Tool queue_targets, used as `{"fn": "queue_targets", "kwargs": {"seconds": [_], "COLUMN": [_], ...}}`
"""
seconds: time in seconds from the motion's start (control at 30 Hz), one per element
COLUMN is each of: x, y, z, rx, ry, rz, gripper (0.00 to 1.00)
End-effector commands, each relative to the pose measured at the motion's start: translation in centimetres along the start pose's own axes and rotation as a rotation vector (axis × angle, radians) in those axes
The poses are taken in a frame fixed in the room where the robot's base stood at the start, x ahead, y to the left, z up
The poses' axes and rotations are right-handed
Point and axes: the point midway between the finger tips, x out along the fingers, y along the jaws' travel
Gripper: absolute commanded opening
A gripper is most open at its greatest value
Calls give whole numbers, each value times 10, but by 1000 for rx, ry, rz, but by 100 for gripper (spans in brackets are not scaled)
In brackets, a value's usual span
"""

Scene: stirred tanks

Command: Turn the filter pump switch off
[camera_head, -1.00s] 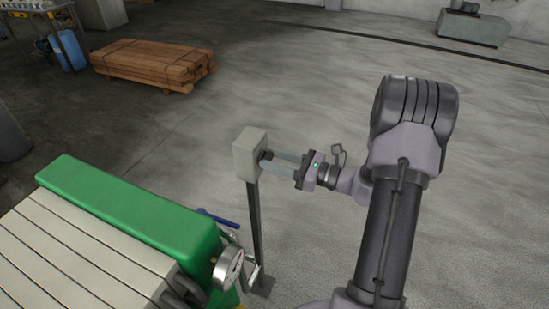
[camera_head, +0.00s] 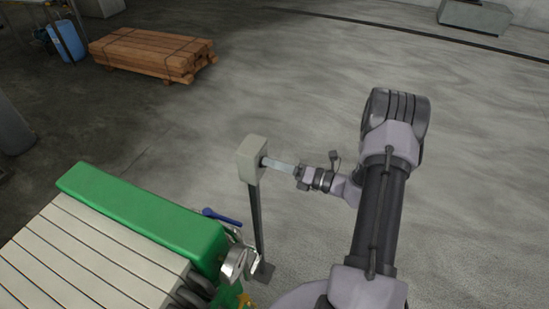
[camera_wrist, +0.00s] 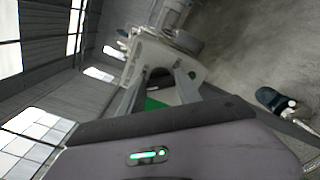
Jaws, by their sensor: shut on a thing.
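The pale switch box (camera_head: 252,155) stands on a dark post beside the green-ended filter press (camera_head: 140,210). My gripper (camera_head: 266,163) reaches it from the right, with its fingertips at the box's right face. In the head view the fingers overlap and hide the switch handle. In the wrist view, my gripper (camera_wrist: 160,72) has one finger on each side of a dark knob at the pale box face (camera_wrist: 192,74). It is shut on this switch knob. The knob's exact angle is hard to tell.
A gauge (camera_head: 235,262) and a blue-handled lever (camera_head: 221,216) sit at the press end, close to the post. A stack of timber (camera_head: 150,55) lies at the back left. The floor (camera_head: 330,90) behind and right of the box is clear.

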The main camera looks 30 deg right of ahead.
Motion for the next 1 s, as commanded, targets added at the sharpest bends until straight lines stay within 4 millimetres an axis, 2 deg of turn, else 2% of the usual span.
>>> {"fn": "queue_targets", "kwargs": {"seconds": [0.5,1.0], "x": [0,0], "y": [-1,-3], "z": [0,-2], "rx": [449,659], "ry": [1,1], "rz": [-1,-1], "gripper": [0,0]}}
